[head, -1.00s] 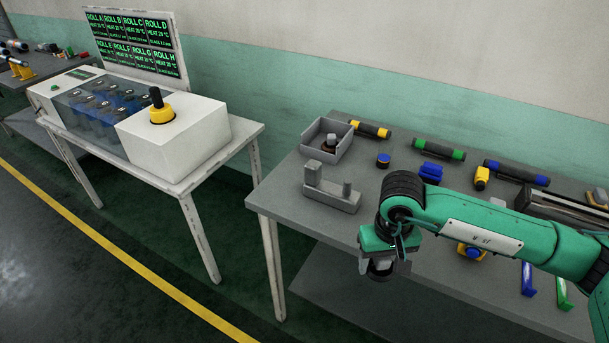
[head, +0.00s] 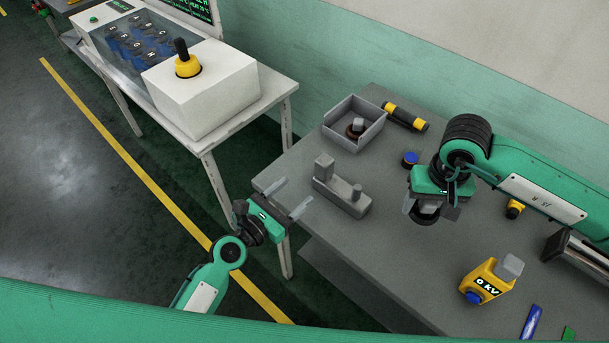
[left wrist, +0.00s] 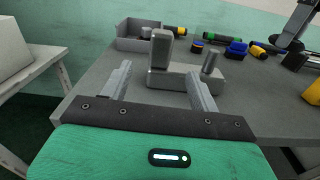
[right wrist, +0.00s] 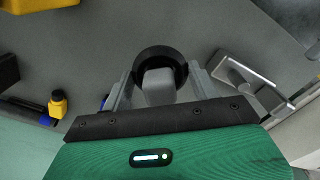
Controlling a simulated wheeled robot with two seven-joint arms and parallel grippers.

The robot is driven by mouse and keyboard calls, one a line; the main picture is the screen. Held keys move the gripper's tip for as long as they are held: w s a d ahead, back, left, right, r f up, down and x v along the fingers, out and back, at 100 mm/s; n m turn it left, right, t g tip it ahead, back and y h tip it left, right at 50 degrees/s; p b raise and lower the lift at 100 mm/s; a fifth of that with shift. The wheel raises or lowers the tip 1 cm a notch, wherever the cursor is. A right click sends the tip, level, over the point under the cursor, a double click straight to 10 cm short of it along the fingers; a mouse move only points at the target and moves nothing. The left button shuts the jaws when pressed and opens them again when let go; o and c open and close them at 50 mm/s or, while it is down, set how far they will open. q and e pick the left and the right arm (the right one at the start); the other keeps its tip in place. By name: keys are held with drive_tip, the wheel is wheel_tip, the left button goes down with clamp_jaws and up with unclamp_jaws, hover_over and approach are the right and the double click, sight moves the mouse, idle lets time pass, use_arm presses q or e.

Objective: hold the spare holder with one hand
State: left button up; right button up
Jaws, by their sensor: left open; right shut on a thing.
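The grey block with a tall square post and a shorter round post, which I take for the spare holder (head: 342,196), stands upright near the table's left edge. My left gripper (head: 291,197) is open and empty, just left of the holder and apart from it. In the left wrist view the holder (left wrist: 172,80) shows ahead, beyond the open fingers. My right gripper (head: 429,208) is shut on a grey-knobbed piece with a black round base (head: 425,218). The grey knob (right wrist: 158,88) sits between its fingers in the right wrist view. This piece is right of the holder, seemingly above the table.
A grey open tray (head: 375,133) with a similar dark piece stands behind the holder. A yellow-and-black roll (head: 405,117) and a blue-topped cap (head: 410,158) lie nearby. A yellow meter (head: 487,280) is at the front right. The white machine (head: 205,90) stands left, across a gap.

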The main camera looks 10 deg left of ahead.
sight(319, 167)
use_arm(q)
drive_tip(key=shift+w+d+r, duration=0.1)
drive_tip(key=shift+d+r, duration=0.05)
drive_tip(key=shift+r, duration=0.4)
use_arm(e)
drive_tip(key=shift+r, duration=0.15)
use_arm(q)
drive_tip(key=shift+w+d+r, duration=0.1)
drive_tip(key=shift+w+d, duration=0.05)
drive_tip(key=shift+w, duration=0.05)
use_arm(e)
drive_tip(key=shift+r, duration=0.1)
use_arm(q)
drive_tip(key=p+x, duration=0.2)
drive_tip(key=x, duration=0.9)
drive_tip(key=shift+w+d, duration=0.1)
use_arm(e)
drive_tip(key=shift+r, duration=0.85)
use_arm(q)
drive_tip(key=c, duration=1.1)
drive_tip(key=shift+o, duration=0.2)
